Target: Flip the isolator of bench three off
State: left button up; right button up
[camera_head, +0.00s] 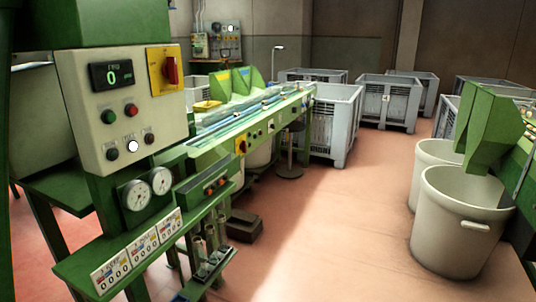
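A control box (85,100) at the left carries a red rotary isolator on a yellow plate (155,75); its red handle (171,70) looks upright. A smaller red-and-yellow switch (241,146) sits on the front of the long green bench (215,140) behind it; its handle position is too small to tell. I cannot read a bench number on either. The display (111,74) on the control box shows a 0. Neither of my grippers is in view.
Two gauges (148,192) and a green shelf with labelled counters (138,250) stick out below the control box. Pale bins (462,225) stand at the right under a green chute (495,130). Grey crates (387,100) stand at the back. The reddish floor (340,235) between is open.

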aim_at(243, 145)
jog(key=i, duration=1.25)
jog(key=z, duration=1)
jog(key=i, duration=1.05)
jog(key=u, duration=0.5)
jog(key=i, duration=0.7)
jog(key=u, duration=0.55)
